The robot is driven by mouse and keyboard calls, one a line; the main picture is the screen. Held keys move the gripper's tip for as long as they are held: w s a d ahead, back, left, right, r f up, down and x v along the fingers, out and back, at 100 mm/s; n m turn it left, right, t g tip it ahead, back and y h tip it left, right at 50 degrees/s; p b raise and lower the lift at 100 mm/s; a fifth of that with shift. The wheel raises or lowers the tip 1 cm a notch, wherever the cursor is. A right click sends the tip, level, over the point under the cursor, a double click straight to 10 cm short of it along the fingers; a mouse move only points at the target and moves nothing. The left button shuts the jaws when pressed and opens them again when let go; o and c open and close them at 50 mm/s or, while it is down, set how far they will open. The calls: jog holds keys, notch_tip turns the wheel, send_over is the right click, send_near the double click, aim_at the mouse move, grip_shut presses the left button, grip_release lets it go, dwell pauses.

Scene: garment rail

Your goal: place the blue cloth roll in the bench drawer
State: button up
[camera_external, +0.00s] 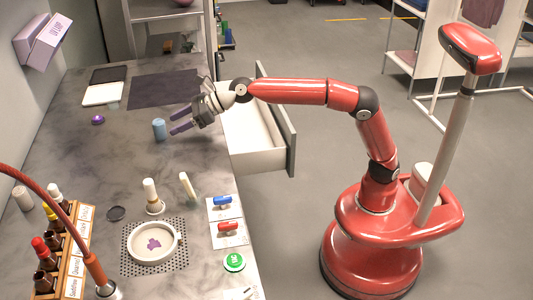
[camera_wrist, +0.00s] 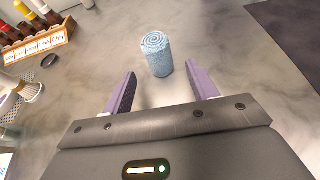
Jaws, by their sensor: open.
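The blue cloth roll (camera_external: 159,129) stands upright on the grey marbled bench. In the wrist view the roll (camera_wrist: 157,55) shows its spiral top, just beyond my fingertips and centred between them. My gripper (camera_external: 177,120) has purple fingers and is open and empty, just right of the roll in the external view. In the wrist view the two fingers of my gripper (camera_wrist: 167,82) are spread apart, with bare bench between them. The bench drawer (camera_external: 262,140) is pulled out on the bench's right side, below my forearm. The part of its inside that shows looks empty.
A dark mat (camera_external: 165,89), a white tablet-like item (camera_external: 104,94) and a purple item (camera_external: 98,120) lie around the roll. A bottle rack (camera_external: 70,245), a round white dish (camera_external: 153,243) and small bottles stand nearer the front. Bench around the roll is clear.

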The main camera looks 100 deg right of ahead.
aim_at(161, 131)
jog(key=shift+s+d+f+b, duration=0.25)
jog(key=shift+f+b, duration=0.15)
jog(key=shift+b, duration=0.15)
jog(key=shift+s+b, duration=0.15)
jog(key=shift+b, duration=0.3)
jog(key=shift+s+a+r+b, duration=0.1)
jog(key=shift+s+r+b, duration=0.15)
jog(key=shift+r+b, duration=0.2)
jog(key=p+x, duration=0.1)
jog(key=x, duration=0.6)
jog(key=shift+w+a, duration=0.1)
jog(key=shift+w, duration=0.2)
jog(key=shift+c, duration=0.2)
